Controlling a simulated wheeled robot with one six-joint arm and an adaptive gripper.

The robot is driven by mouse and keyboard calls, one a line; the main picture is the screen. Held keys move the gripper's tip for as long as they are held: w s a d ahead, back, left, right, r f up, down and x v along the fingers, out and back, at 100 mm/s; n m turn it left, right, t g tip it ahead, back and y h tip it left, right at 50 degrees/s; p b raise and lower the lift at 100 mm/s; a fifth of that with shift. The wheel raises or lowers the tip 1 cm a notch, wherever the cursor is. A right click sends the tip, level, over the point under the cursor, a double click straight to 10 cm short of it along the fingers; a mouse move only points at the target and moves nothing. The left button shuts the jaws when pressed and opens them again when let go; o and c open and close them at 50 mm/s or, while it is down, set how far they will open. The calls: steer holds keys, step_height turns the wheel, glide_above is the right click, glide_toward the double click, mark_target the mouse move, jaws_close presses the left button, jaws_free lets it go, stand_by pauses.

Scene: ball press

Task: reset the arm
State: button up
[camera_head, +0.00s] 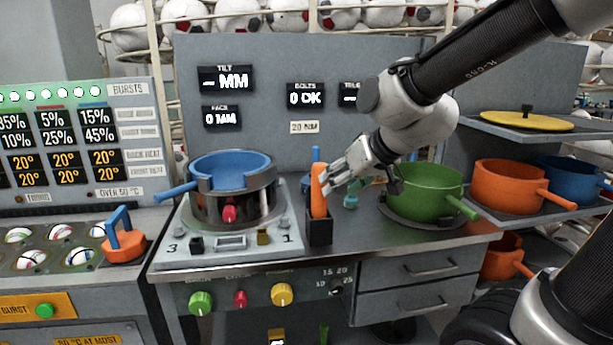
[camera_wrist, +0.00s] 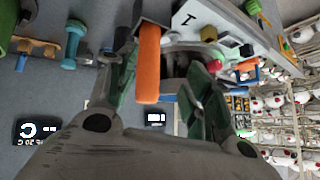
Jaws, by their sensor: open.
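My gripper (camera_head: 345,172) is at the end of my arm, above the middle of the workbench. In the wrist view its two fingers (camera_wrist: 160,85) are spread apart. An orange handle (camera_head: 319,190) stands upright in a small black holder (camera_head: 319,232), close to the fingertips. The orange handle also shows in the wrist view (camera_wrist: 148,62), near the left finger. I cannot tell whether a finger touches it.
A blue pan (camera_head: 232,165) sits on the press at left. A green pot (camera_head: 428,188) stands right of my gripper. Orange (camera_head: 508,180) and blue (camera_head: 567,178) pots and a yellow lid (camera_head: 528,121) are on the right shelves. A grey panel (camera_head: 260,130) stands behind.

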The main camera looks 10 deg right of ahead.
steer(key=s+d+r+m+g+h, duration=0.1)
steer(key=s+d+m+g+h, duration=0.1)
steer(key=s+d, duration=1.4)
steer(key=shift+s+g+h, duration=0.9)
steer(key=shift+s+h, duration=0.1)
steer(key=shift+r, duration=0.1)
